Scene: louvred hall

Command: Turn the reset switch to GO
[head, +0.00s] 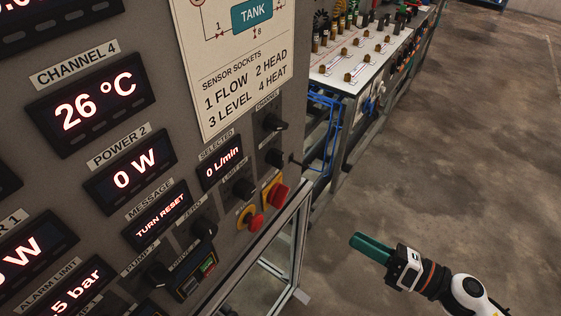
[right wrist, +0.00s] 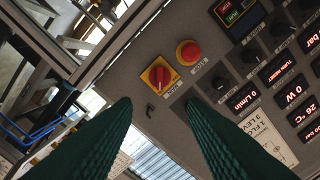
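The grey control panel (head: 150,60) fills the left of the head view, and its message display (head: 160,215) reads TURN RESET. A red rotary knob on a yellow plate (head: 276,192) is near the panel's lower right edge. It also shows in the right wrist view (right wrist: 158,76), beside a red mushroom button (right wrist: 188,53). Several black knobs (right wrist: 220,82) are on the panel.
A small black hook-shaped part (right wrist: 151,110) sticks out at the panel's edge. A glass-sided metal frame (head: 265,265) stands below the panel. A white bench with fittings (head: 365,55) and blue hoses (head: 325,125) is behind. The concrete floor (head: 460,150) at right is clear.

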